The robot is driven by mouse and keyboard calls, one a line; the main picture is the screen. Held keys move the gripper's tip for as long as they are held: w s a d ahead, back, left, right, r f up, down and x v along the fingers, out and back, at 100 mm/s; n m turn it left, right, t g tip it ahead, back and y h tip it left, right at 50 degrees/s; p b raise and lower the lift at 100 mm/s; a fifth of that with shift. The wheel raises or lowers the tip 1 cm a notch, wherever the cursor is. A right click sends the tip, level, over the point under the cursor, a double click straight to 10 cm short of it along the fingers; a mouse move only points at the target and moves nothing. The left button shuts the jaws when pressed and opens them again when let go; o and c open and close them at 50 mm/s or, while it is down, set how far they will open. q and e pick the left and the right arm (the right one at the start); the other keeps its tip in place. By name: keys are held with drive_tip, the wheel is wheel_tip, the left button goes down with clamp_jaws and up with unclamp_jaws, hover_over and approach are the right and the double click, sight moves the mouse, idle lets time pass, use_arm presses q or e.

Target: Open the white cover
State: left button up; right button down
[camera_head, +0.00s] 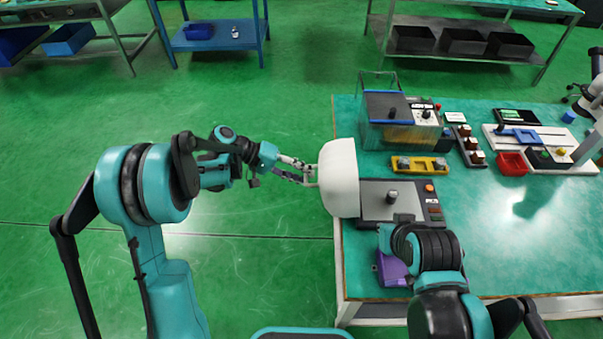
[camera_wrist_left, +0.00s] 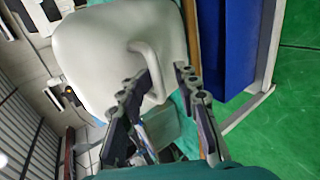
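The white cover (camera_head: 340,178) is a rounded shell standing tilted up at the left edge of the workbench. It is beside a grey machine base (camera_head: 377,203) whose top lies exposed to the right. My left gripper (camera_head: 306,172) is at the cover's left side, by its handle. In the left wrist view, the cover (camera_wrist_left: 115,50) fills the upper middle, and its curved handle (camera_wrist_left: 153,62) reaches down between the spread fingers of the left gripper (camera_wrist_left: 160,100). Contact with the handle is unclear. My right arm is at the lower right in the head view; its fingers are not visible.
The green workbench (camera_head: 530,240) holds a clear-walled machine (camera_head: 392,120), a yellow block (camera_head: 419,165), a red bin (camera_head: 511,163) and a purple object (camera_head: 391,270) near my right arm. Floor left of the bench is open. A blue cart (camera_head: 216,42) stands behind.

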use_arm(q)
drive_tip(key=v, duration=1.2)
drive_tip(key=shift+a, duration=0.1)
drive_tip(key=s+a+t+y, duration=0.3)
drive_tip(key=s+y, duration=0.3)
drive_tip(key=s, duration=0.4)
drive_tip(key=s+a+t+y, duration=0.3)
drive_tip(key=s+t+y, duration=0.1)
drive_tip(key=s, duration=0.6)
drive_tip(key=shift+s+a+r+y, duration=0.2)
drive_tip(key=shift+s+r+y, duration=0.15)
drive_tip(key=shift+y, duration=0.55)
